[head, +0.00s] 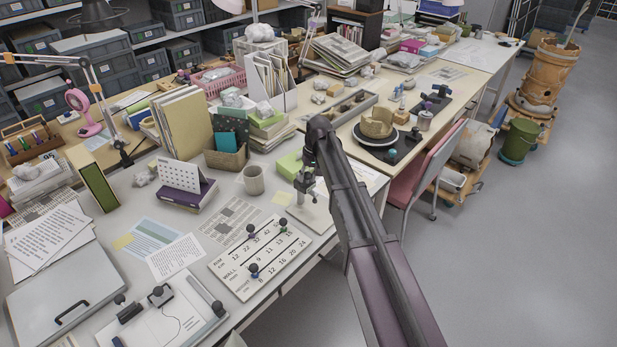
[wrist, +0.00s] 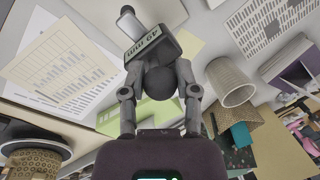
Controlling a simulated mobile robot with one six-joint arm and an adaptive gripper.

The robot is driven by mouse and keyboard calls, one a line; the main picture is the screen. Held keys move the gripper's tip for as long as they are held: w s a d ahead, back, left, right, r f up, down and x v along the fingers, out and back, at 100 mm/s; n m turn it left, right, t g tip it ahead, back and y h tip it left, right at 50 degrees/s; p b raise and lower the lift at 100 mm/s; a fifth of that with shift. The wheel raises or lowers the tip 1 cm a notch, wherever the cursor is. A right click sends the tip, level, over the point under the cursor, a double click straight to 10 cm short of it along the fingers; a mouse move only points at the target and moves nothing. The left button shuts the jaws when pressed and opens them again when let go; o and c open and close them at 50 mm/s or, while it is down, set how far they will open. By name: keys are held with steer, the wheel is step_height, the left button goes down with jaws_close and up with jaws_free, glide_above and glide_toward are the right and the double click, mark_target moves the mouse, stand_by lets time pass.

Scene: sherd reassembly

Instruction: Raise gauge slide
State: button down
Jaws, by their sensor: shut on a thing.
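The gauge slide (wrist: 152,57) is a dark block in the wrist view, with a label that seems to read "40 mm" upside down and a round dark knob (wrist: 163,82). My gripper (wrist: 160,97) is shut on the knob, one finger on each side. A pale metal post end (wrist: 127,18) shows beyond the slide. In the head view, my gripper (head: 304,178) is at the small gauge stand on the desk. The stand's pale base (head: 316,214) lies on the desk, and my arm hides part of the slide.
A scale board (head: 262,257) with several dark knobs lies left of the stand. A beige cup (head: 253,180) and a green block (head: 289,165) stand close behind. Papers lie beside the stand. A pink chair (head: 425,170) is to the right.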

steer(key=shift+c, duration=1.8)
jaws_free()
steer(key=shift+s, duration=0.1)
